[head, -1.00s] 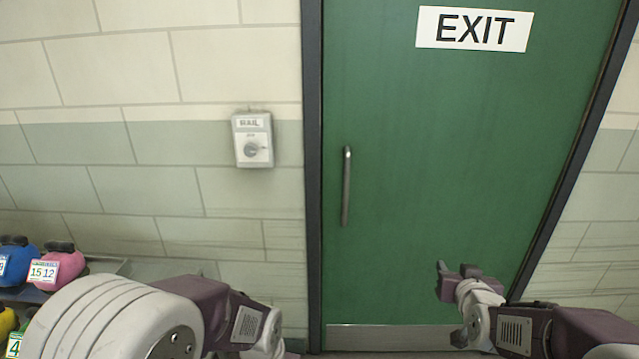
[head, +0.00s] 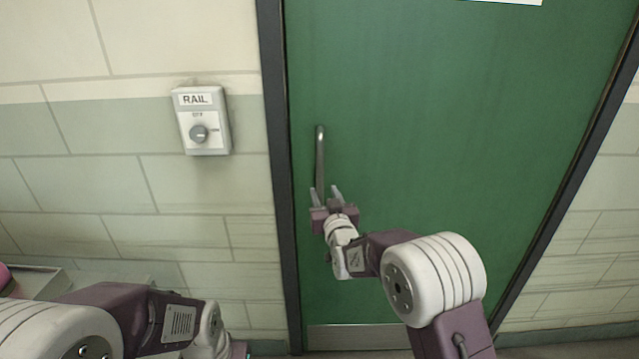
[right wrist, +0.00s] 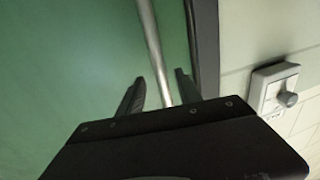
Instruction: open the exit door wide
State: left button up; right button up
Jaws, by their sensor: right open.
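The green exit door (head: 460,130) stands shut in its dark frame (head: 277,170). Its vertical metal bar handle (head: 320,155) is near the door's left edge. My right gripper (head: 326,190) is open at the lower part of the handle. In the right wrist view the handle (right wrist: 153,45) runs down between the two open fingers of the right gripper (right wrist: 160,85), and I cannot tell whether either touches it. My left arm shows at the lower left in the head view, but its fingers are out of the picture.
A grey box labelled RAIL with a knob (head: 203,120) is on the wall left of the door; it also shows in the right wrist view (right wrist: 275,88). A shelf edge with a pink item (head: 4,278) is at the lower left.

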aim_at(321, 185)
jog(key=w, duration=0.2)
jog(key=w+a, duration=0.1)
jog(key=w, duration=0.1)
jog(key=shift+w+r+p, duration=0.15)
jog(key=shift+w+p, duration=0.1)
jog(key=shift+p, duration=0.1)
jog(key=shift+w, duration=0.7)
jog(key=shift+a, duration=0.1)
jog(key=shift+s, duration=0.1)
grip_shut()
